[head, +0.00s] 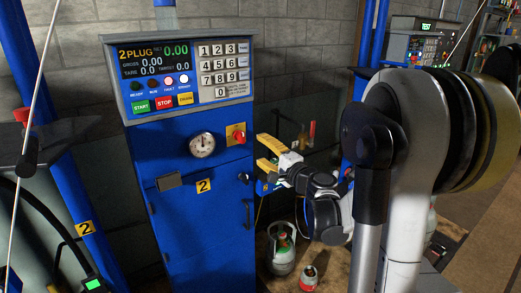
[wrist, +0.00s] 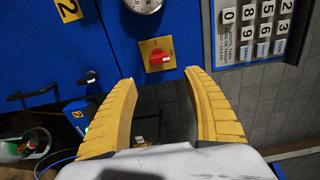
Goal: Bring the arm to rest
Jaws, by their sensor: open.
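My gripper (head: 268,156) has two yellow fingers and shows to the right of the blue cabinet in the head view. In the wrist view my gripper (wrist: 165,97) is open, with nothing between its fingers. A red rotary switch (head: 239,134) on a yellow plate sits on the cabinet's front, up and left of the fingers in the head view. In the wrist view the red switch (wrist: 158,58) lies just beyond the gap between the fingertips, apart from them. My arm reaches in from the right of the head view.
The blue cabinet (head: 195,235) carries a keypad and display panel (head: 185,75), a round gauge (head: 202,145) and a door handle (head: 248,212). Gas cylinders (head: 281,250) stand on the floor below my gripper. A blue post (head: 60,165) stands at the left. A second scale console (head: 418,45) is behind my arm.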

